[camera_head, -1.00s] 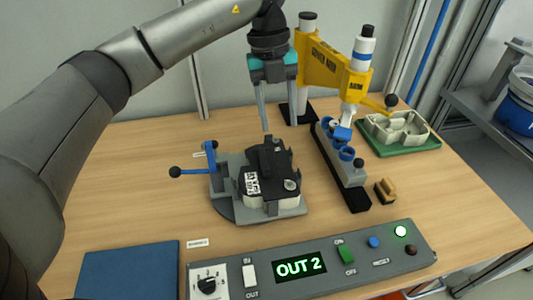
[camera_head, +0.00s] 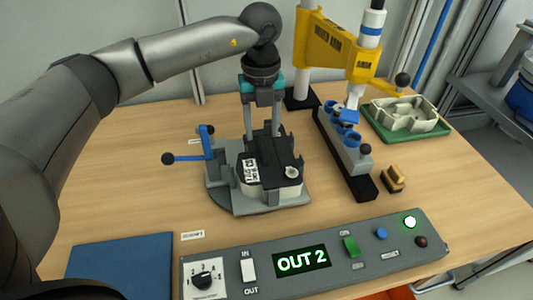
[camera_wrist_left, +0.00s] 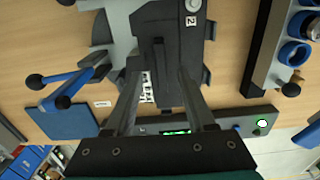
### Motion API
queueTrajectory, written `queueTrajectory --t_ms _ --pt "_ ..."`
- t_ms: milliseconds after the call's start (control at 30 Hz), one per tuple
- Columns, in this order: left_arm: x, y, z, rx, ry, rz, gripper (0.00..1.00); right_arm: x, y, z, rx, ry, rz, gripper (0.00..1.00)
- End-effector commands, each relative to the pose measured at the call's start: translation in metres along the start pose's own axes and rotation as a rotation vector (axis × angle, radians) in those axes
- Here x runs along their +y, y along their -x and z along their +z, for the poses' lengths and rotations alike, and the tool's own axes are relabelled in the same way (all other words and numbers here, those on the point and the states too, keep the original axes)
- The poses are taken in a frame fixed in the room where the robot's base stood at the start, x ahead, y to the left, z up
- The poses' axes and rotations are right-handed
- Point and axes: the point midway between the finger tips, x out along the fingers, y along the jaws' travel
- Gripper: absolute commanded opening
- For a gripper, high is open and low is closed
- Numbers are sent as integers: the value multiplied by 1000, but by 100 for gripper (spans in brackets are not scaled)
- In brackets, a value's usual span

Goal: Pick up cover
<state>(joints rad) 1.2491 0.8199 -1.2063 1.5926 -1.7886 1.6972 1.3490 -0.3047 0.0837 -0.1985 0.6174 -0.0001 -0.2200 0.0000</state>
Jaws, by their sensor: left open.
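The black cover (camera_head: 275,160) lies on the grey fixture (camera_head: 226,197) in the middle of the table. It has a white printed label and a round light knob on top. My left gripper (camera_head: 262,134) is open, pointing down at the far part of the cover, with one finger to each side of its raised rib. In the left wrist view the cover (camera_wrist_left: 172,92) shows between and beyond the open fingers (camera_wrist_left: 160,70). I cannot tell whether the fingers touch it. My right gripper is not in view.
A blue-handled clamp (camera_head: 187,157) stands at the fixture's left. A grey rack with blue cups (camera_head: 358,160) and the yellow arm (camera_head: 335,45) stand right and behind. A control box (camera_head: 330,258) reading "OUT 2" and a blue mat (camera_head: 118,270) lie in front. A green tray (camera_head: 433,130) sits at back right.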

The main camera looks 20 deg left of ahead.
Motion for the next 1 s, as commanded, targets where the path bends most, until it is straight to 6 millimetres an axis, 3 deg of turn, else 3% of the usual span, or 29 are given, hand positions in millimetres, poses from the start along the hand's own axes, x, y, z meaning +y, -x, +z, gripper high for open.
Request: queueTrajectory --t_ms 300,600,1000 --pt "-1 -44 -7 2 0 2 55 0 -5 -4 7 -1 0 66" --pt "-2 -48 -7 2 0 0 55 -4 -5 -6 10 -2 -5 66" --pt "-2 -48 -7 1 -1 0 10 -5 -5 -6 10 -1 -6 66"
